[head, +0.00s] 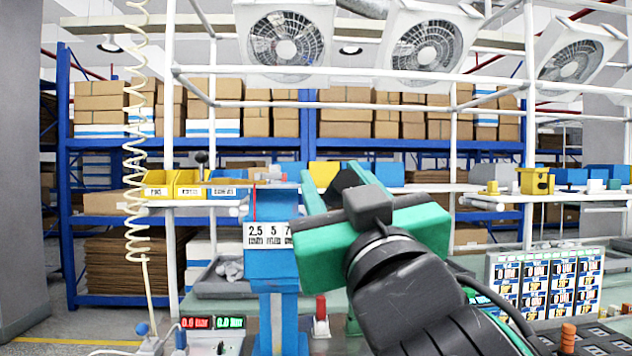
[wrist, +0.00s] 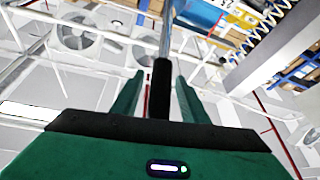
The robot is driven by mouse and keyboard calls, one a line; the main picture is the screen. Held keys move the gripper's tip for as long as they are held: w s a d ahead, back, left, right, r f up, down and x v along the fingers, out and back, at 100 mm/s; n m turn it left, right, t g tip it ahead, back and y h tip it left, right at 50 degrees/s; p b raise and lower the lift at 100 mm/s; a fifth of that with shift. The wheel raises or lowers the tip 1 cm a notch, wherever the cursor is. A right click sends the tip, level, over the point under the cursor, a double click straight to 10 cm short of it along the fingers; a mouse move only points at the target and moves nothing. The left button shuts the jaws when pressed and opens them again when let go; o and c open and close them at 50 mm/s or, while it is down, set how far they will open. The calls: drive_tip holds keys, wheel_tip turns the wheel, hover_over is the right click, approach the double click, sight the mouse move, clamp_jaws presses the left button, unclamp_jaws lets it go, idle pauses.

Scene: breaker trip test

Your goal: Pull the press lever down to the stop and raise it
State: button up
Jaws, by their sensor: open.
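The blue press (head: 272,262) stands upright on the bench left of my arm in the head view, with a white number label on its front. My green gripper (head: 343,172) is raised at the right of the press head and covers part of it. In the wrist view, my gripper (wrist: 159,78) is open, with one finger on each side of the black grip of the press lever (wrist: 160,92). A gap shows between the grip and each finger. The lever's metal rod (wrist: 167,32) runs on beyond the fingertips. In the head view the lever is mostly hidden behind my gripper.
A red-and-white switch (head: 320,315) stands right of the press base. Two lit displays (head: 212,322) are at the lower left. A panel of breakers (head: 545,290) stands at the right. Fans (head: 287,45) and a white frame are overhead. Yellow bins (head: 172,184) sit on the shelf behind.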

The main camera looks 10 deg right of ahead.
drive_tip(key=shift+x, duration=0.8)
drive_tip(key=shift+c, duration=0.2)
clamp_jaws()
drive_tip(key=shift+d+r, duration=0.1)
